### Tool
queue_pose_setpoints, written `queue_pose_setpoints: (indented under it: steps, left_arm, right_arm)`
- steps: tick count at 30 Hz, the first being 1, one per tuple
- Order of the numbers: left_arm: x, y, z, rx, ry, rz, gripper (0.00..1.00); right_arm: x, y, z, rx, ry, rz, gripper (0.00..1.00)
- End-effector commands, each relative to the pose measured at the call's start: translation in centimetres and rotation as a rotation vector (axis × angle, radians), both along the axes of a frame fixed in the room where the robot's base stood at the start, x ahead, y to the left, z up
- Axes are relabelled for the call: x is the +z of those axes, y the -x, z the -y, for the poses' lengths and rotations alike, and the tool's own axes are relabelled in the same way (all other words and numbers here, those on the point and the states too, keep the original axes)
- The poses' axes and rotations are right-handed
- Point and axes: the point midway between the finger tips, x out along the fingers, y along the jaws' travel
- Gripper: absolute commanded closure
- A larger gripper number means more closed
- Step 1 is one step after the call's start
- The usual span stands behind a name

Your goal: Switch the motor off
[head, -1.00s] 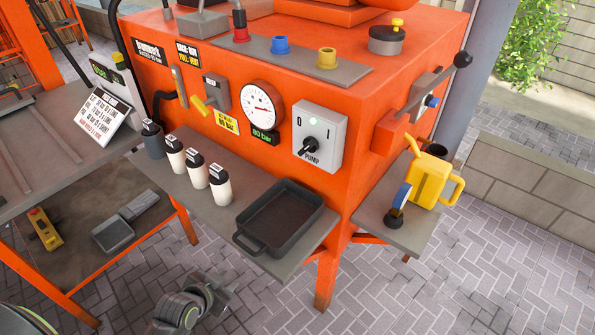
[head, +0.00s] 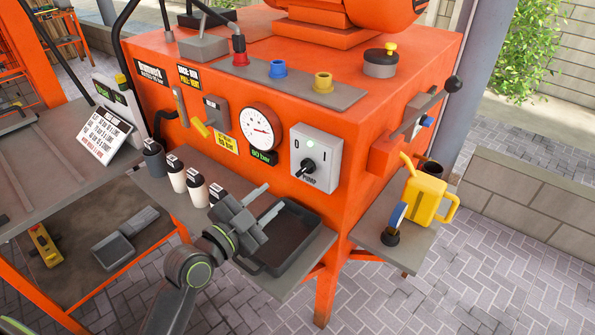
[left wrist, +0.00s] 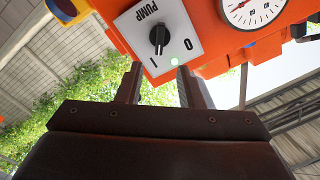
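The grey pump switch box (head: 317,158) is on the front of the orange machine, marked 0 and I, with a lit green lamp (head: 310,143). Its black knob (head: 307,166) slants up toward the I side. In the left wrist view the panel appears upside down, and the knob (left wrist: 158,38) points toward the I. My left gripper (head: 275,196) is open and empty, in front of and below the switch box, over the black tray. In the wrist view its two fingers (left wrist: 160,68) stand apart with the panel beyond them. My right gripper is out of view.
A black tray (head: 303,264) and several capped bottles (head: 153,158) stand on the front shelf. The pressure gauge (head: 260,130) is left of the box.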

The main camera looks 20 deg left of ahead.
Motion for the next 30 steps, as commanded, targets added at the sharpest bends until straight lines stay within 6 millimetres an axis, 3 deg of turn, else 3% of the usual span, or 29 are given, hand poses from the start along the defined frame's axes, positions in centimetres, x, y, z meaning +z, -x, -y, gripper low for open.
queue_pose_setpoints:
  steps: [6,15,21,30]
  left_arm:
    - [0.3,-4.4,1.6,-0.001,0.004,-0.002,0.66]
    - [0.1,-8.7,3.2,-0.001,0.001,-0.003,0.66]
    - [0.0,-9.8,3.6,0.0,0.001,-0.003,0.66]
    - [-0.1,-9.9,3.6,0.0,0.0,-0.002,0.66]
  right_arm:
    - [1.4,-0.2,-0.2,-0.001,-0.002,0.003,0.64]
    - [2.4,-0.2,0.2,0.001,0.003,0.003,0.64]
    - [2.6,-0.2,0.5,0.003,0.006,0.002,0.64]
    - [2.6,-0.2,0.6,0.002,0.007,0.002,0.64]
